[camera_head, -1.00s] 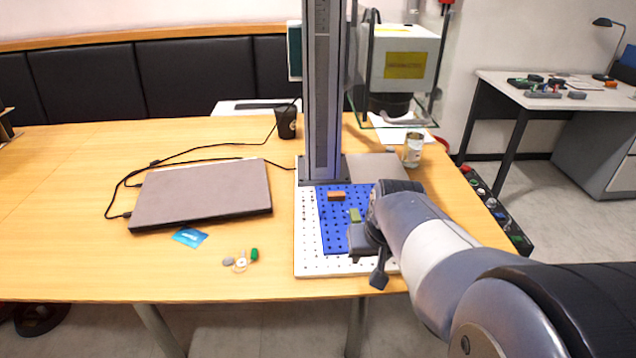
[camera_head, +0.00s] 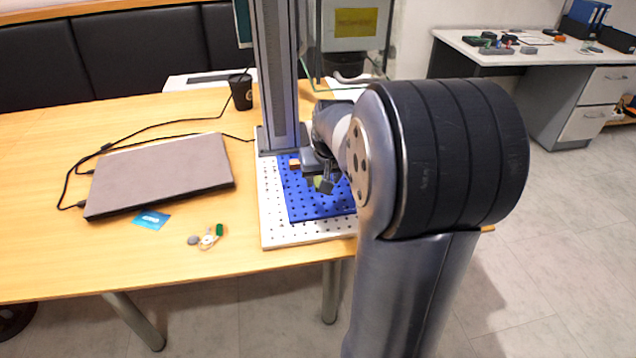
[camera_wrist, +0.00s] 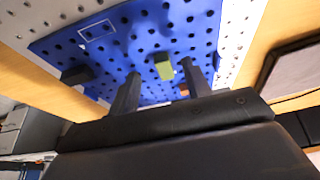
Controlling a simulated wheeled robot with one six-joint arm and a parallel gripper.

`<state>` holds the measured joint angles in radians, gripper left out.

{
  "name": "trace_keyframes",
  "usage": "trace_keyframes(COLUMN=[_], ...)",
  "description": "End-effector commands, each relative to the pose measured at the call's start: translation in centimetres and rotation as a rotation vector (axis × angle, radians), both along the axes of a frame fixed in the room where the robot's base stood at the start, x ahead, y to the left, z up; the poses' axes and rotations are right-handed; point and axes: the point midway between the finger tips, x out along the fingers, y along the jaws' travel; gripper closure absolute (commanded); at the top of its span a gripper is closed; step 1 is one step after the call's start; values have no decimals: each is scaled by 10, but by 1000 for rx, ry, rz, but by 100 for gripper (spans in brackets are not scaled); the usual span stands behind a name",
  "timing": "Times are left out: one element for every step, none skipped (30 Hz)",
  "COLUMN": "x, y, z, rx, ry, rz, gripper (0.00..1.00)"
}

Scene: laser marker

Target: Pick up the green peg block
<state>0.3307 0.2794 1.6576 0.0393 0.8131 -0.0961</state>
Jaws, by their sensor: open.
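The green peg block (camera_wrist: 164,67) stands on the blue perforated board (camera_wrist: 130,35). In the wrist view it shows between the two dark fingertips of my gripper (camera_wrist: 160,69), nearer the right one, with blue board visible on both sides. My gripper is open and not closed on it. In the head view my gripper (camera_head: 326,178) hangs low over the blue board (camera_head: 305,205), and a small part of the green peg block (camera_head: 325,187) shows by the fingers. How high the fingertips are above the board is hard to tell.
A brown block (camera_head: 295,163) is on the board close behind my gripper. A dark block (camera_wrist: 75,75) shows left of my fingers in the wrist view. The laser marker's column (camera_head: 276,80) rises behind.

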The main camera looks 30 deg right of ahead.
Motion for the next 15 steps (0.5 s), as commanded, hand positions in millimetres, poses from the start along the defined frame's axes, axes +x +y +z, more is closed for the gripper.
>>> trace_keyframes(x=[4, 7, 11, 11, 13, 16, 18, 19, 22, 23, 24, 25, 26, 26, 27], y=[-1, -2, -3, -3, -3, -4, -4, -5, -6, -6, -6, -6, -7, -7, -7], z=[-1, -1, -3, -11, -17, -23, -28, -32, -37, -40, -42, -45, -46, -46, -47], rx=[0, 0, 1, 1, 2, 1, 1, 1, 1, 1, 1, 1, 1, 0, 0], ry=[1, 1, 2, 5, 6, 5, 5, 5, 3, 3, 3, 2, 2, 1, 0], rz=[0, 0, 0, 0, 0, 0, 0, 0, 0, 0, 0, 0, 0, 0, 0], gripper=[54, 54, 54, 54, 54, 54, 54, 54, 54, 54, 54, 54, 54, 54, 54])
